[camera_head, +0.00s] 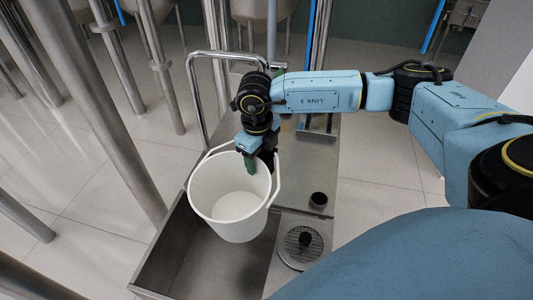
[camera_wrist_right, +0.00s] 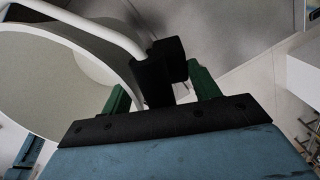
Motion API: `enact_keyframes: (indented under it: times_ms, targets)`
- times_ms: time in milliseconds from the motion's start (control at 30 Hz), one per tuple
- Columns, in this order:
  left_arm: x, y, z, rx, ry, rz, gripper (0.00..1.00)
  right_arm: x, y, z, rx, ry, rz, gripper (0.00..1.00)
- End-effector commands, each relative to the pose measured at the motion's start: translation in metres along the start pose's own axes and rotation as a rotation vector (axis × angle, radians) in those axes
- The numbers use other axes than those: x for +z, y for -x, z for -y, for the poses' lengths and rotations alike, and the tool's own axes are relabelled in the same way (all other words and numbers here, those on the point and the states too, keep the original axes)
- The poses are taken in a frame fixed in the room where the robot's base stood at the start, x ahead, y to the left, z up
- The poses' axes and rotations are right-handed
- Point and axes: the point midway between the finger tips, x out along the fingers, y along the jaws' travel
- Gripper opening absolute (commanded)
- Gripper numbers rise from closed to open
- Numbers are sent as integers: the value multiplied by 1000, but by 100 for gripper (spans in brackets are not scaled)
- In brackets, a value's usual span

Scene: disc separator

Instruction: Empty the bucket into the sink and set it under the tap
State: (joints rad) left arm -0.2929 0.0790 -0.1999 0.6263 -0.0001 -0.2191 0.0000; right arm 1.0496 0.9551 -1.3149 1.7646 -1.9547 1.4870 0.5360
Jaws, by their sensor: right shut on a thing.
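The white bucket (camera_head: 230,195) hangs over the steel sink basin (camera_head: 165,262), its open mouth facing up toward the head camera. Its inside looks pale, and I cannot tell whether anything is in it. My right gripper (camera_head: 250,160) is shut at the bucket's handle, above the rim on the far side. In the right wrist view, the green fingers (camera_wrist_right: 160,90) stand on either side of a black grip (camera_wrist_right: 158,75) on the white handle, with the bucket (camera_wrist_right: 50,85) at the left. I cannot clearly pick out the tap. My left gripper is out of view.
A bent chrome tube (camera_head: 190,85) rises behind the sink. The steel counter right of the bucket holds a round drain grate (camera_head: 302,243) and a small dark cup-like part (camera_head: 318,200). Steel posts (camera_head: 110,130) stand at the left. Tiled floor lies around.

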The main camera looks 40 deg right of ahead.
Motion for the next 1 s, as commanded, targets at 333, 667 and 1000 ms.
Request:
enact_keyframes:
  times_ms: [333,667,1000]
  targets:
    - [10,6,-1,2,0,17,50,-7,1,14,-48,-174,-11,0]
    - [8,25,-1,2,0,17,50,-6,17,9,-270,-167,-17,0]
    - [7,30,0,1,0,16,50,-6,21,4,-350,-170,-23,0]
